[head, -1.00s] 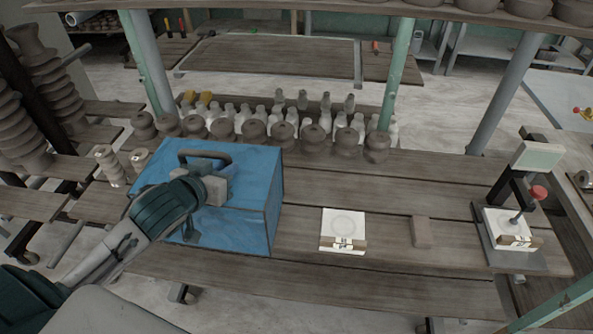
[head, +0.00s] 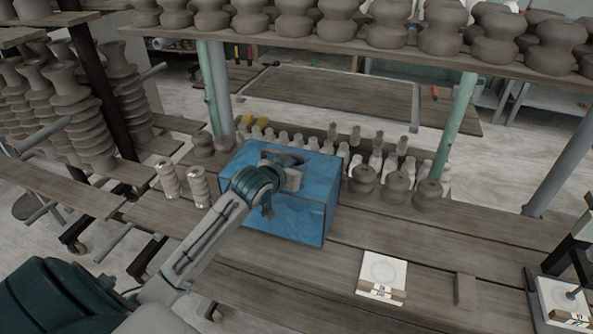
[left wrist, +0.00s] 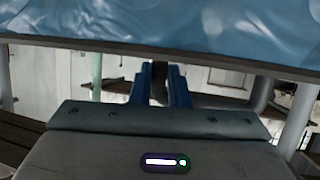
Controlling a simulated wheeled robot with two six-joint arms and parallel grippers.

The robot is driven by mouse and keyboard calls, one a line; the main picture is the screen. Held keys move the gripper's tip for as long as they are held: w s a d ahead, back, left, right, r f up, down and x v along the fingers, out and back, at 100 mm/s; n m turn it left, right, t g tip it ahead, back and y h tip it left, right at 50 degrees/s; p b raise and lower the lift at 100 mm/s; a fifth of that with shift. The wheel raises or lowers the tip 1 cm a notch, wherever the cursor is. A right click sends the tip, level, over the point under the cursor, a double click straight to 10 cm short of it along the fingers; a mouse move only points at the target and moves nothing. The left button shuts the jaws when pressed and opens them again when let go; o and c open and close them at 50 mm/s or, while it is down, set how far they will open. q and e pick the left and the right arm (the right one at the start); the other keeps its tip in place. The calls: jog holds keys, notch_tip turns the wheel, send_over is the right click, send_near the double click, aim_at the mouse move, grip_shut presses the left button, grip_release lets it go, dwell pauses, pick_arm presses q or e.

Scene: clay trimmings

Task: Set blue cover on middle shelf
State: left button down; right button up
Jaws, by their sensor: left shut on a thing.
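The blue cover (head: 290,222) is a box-like blue cover with a dark handle (head: 272,155) on top. It is at the left part of the wooden plank shelf (head: 440,240), and I cannot tell whether its bottom touches the planks. My left gripper (head: 291,179) is shut on the cover's handle, with my arm coming from the lower left. In the left wrist view the cover (left wrist: 170,30) fills the top, and the fingers (left wrist: 160,88) close on a dark bar. The cover hides part of the row of pots behind it. My right gripper is not in view.
Grey clay pots (head: 395,186) and small white bottles (head: 340,150) line the shelf's back. An upper shelf (head: 330,48) bears more pots. Two ribbed pieces (head: 198,187) stand left of the cover. A white tile (head: 383,272) and a small block (head: 465,289) lie to the right.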

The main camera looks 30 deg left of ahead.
pick_arm(q)
jog(key=shift+s+f, duration=0.15)
jog(key=shift+f, duration=0.95)
jog(key=c, duration=1.4)
grip_release()
jog(key=shift+b+v, duration=0.85)
jog(key=shift+v, duration=5.15)
